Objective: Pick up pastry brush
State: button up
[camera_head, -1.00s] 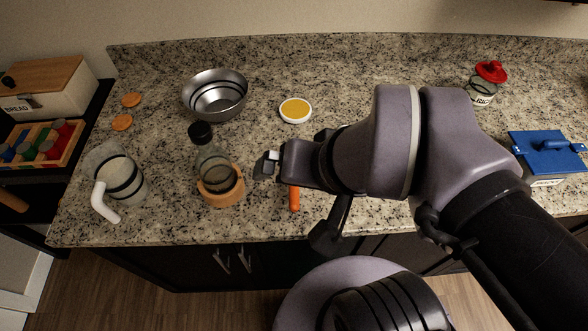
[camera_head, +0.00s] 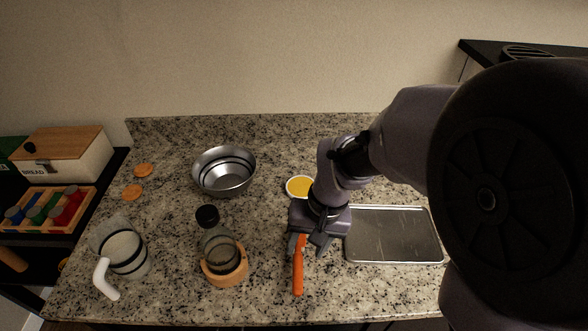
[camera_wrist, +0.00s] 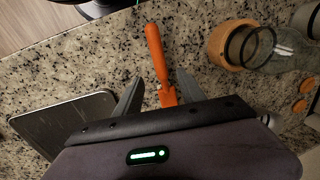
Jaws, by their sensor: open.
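The pastry brush, as I take it, is the orange-handled tool (camera_head: 298,272) lying on the granite counter near its front edge. Its handle points toward the front edge, and its other end is hidden under my gripper in the head view. In the wrist view the orange handle (camera_wrist: 155,48) runs between my fingers, with a wider orange part near the palm. My gripper (camera_head: 309,247) is open above the tool, pointing down. In the wrist view its two fingers (camera_wrist: 160,77) stand apart on either side of the tool. I cannot tell whether they touch it.
A metal baking tray (camera_head: 395,236) lies just right of my gripper.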

aim_at(299, 261)
jog(key=f+b, duration=0.1)
jog(key=f, duration=0.1)
jog(key=a+f+b, duration=0.1)
jog(key=f, duration=0.2)
jog(key=f+b, duration=0.1)
jog(key=f, duration=0.2)
jog(key=shift+w+a, duration=0.1)
jog(key=shift+a, duration=0.25)
jog(key=shift+r, duration=0.1)
grip_shut()
